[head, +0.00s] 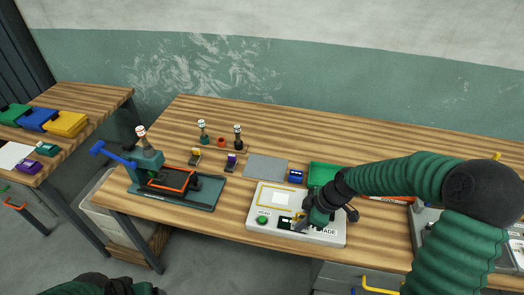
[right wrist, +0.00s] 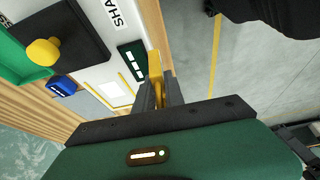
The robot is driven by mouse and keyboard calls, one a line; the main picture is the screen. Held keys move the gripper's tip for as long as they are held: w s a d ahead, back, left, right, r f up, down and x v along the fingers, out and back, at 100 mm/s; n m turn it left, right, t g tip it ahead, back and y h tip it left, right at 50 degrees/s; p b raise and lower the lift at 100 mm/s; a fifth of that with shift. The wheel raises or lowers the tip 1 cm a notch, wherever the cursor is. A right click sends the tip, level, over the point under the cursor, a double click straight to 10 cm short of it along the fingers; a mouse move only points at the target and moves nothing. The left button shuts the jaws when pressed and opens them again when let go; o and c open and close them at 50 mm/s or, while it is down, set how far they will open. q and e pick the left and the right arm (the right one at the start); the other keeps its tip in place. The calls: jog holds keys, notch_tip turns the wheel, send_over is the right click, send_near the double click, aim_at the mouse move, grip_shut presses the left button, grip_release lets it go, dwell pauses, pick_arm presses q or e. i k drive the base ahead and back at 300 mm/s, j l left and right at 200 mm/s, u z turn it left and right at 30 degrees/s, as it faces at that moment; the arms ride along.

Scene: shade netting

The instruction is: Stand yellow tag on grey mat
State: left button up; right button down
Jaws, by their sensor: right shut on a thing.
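My right gripper (head: 300,224) is over the front of a white panel. In the right wrist view its fingers (right wrist: 160,96) are shut on a yellow tag (right wrist: 155,66), which sticks out past the fingertips. The tag shows only as a small yellow spot in the head view. The grey mat (head: 266,167) lies flat on the bench behind the panel, and its top is bare. My left gripper does not show; only a dark part of my own body is at the bottom left edge.
The white panel (head: 257,200) has a green button (head: 262,220). A small blue block (head: 297,176) and a green tray (head: 322,172) are right of the mat. A press (head: 160,180) stands left. Small tags and stamps (head: 238,140) stand behind it.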

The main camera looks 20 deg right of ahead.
aim_at(264, 168)
jog(key=i, duration=1.2)
